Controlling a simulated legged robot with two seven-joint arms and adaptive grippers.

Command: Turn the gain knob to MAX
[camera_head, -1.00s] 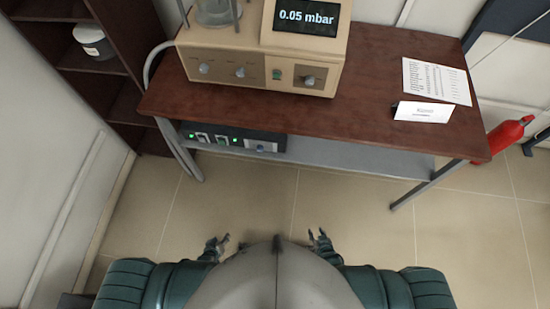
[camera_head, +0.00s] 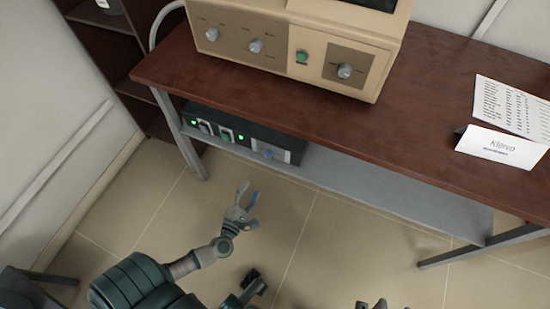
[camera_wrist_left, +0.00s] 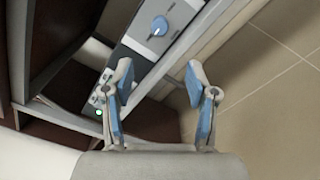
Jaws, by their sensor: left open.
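A black control unit (camera_head: 232,138) with green lights sits on the shelf below the table. A blue-grey knob (camera_head: 268,154) is on its light panel, and this knob shows blue with a white mark in the left wrist view (camera_wrist_left: 160,26). The beige device (camera_head: 330,27) on the table has grey knobs (camera_head: 212,34), (camera_head: 255,46) and (camera_head: 345,71). I cannot read which knob is labelled gain. My left gripper (camera_head: 249,199) is open and empty, apart from the unit, below and left of its knob in the head view. My right gripper (camera_head: 370,305) barely shows at the bottom edge.
The brown table (camera_head: 430,115) overhangs the grey shelf (camera_head: 390,188) and the unit. Table legs stand at both sides. A dark shelf rack (camera_head: 120,50) is at the left. A paper sheet (camera_head: 515,107) and a name card (camera_head: 500,148) lie at the right.

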